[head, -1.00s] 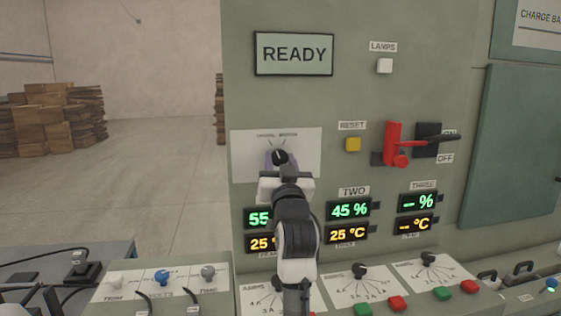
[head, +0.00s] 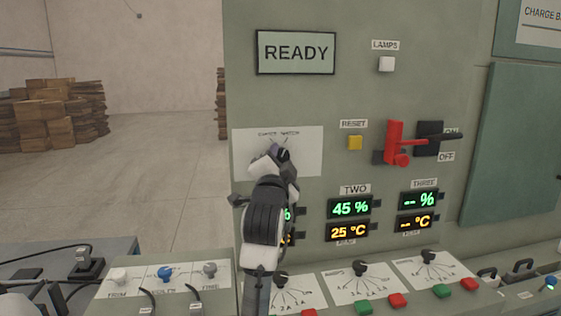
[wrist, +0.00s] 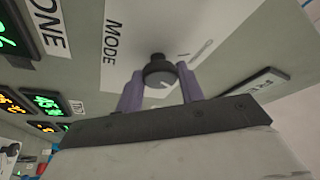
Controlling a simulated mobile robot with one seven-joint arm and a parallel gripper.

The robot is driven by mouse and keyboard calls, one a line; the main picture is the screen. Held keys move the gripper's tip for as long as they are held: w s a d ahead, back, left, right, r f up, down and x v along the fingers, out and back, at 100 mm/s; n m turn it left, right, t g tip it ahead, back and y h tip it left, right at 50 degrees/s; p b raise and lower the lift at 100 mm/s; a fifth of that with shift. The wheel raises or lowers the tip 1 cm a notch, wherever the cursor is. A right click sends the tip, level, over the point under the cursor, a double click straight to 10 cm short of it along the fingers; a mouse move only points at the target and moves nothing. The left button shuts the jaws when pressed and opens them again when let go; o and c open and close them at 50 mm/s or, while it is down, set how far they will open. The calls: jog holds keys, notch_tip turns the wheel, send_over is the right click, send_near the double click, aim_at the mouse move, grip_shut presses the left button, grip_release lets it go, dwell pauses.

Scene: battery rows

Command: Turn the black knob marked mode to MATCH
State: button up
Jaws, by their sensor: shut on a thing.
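The black mode knob (wrist: 159,72) is on a white plate (wrist: 205,35) that carries the word MODE, seen tilted in the wrist view. My gripper (wrist: 160,78) has its two purple fingers on either side of the knob and is shut on it. A pale mark shows on the knob's face. In the head view my gripper (head: 280,152) is at the plate (head: 307,160), tilted, and mostly hides the knob. Small lettering above the knob is too blurred to read surely, so I cannot tell which position the knob points to.
Right of the plate are a yellow reset button (head: 355,143) and a red lever (head: 394,140). Lit displays (head: 350,208) sit below. A sloping desk with several knobs and buttons (head: 397,300) stands under the panel. The READY screen (head: 296,53) is above.

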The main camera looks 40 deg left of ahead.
jog(key=shift+m+h, duration=0.3)
jog(key=shift+m, duration=0.4)
jog(key=o, duration=1)
jog(key=b+v, duration=0.4)
jog(key=v, duration=0.9)
jog(key=shift+s+d, duration=0.2)
jog(key=shift+s, duration=0.15)
